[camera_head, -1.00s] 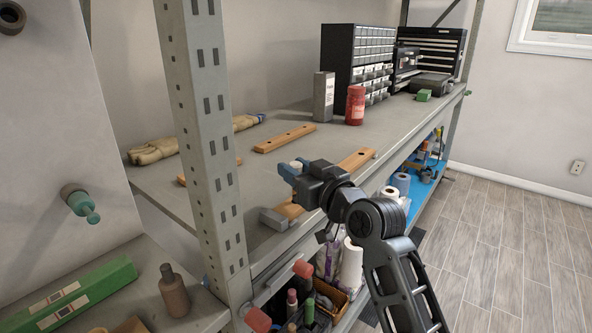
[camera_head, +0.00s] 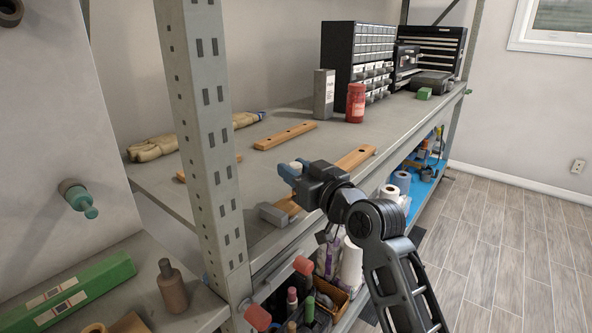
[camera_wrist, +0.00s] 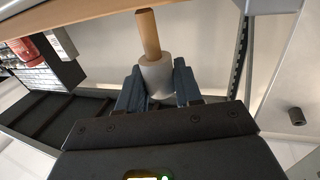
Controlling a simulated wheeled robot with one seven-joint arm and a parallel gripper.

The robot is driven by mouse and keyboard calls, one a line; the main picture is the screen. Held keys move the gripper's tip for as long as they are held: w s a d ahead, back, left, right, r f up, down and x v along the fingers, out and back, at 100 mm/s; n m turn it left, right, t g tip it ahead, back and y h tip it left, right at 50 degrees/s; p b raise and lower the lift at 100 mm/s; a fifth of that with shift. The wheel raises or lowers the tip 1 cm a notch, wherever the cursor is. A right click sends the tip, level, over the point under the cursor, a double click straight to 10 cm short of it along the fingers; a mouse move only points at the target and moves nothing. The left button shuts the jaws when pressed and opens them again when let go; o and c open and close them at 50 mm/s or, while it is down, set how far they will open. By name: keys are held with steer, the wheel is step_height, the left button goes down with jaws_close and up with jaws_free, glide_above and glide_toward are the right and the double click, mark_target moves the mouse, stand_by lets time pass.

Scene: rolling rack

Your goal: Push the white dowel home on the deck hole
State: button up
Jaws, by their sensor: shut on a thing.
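The white dowel shows in the wrist view as a pale cylinder (camera_wrist: 157,76) with a thinner wooden peg (camera_wrist: 148,35) sticking out of it. My gripper (camera_wrist: 158,88) is shut on the pale part, one blue finger on each side. In the head view my gripper (camera_head: 291,172) is over the wooden strip (camera_head: 352,159) on the shelf deck, and the dowel's white end (camera_head: 296,167) shows between the fingers. The strip has a dark hole near its far end. The peg's tip is close to a wooden edge (camera_wrist: 75,20) in the wrist view; I cannot tell whether it is in a hole.
A grey block (camera_head: 272,214) is at the strip's near end. Another wooden strip (camera_head: 286,136), a red jar (camera_head: 355,103) and a grey box (camera_head: 324,94) stand farther back. The rack's upright post (camera_head: 205,150) is left of my gripper. The deck between is mostly clear.

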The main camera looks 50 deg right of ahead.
steer(key=shift+f+b, duration=1.65)
steer(key=shift+f, duration=0.4)
steer(key=o, duration=1.2)
steer(key=shift+r, duration=0.1)
steer(key=shift+s, duration=0.1)
steer(key=shift+b+v, duration=0.65)
steer(key=shift+v, duration=3.2)
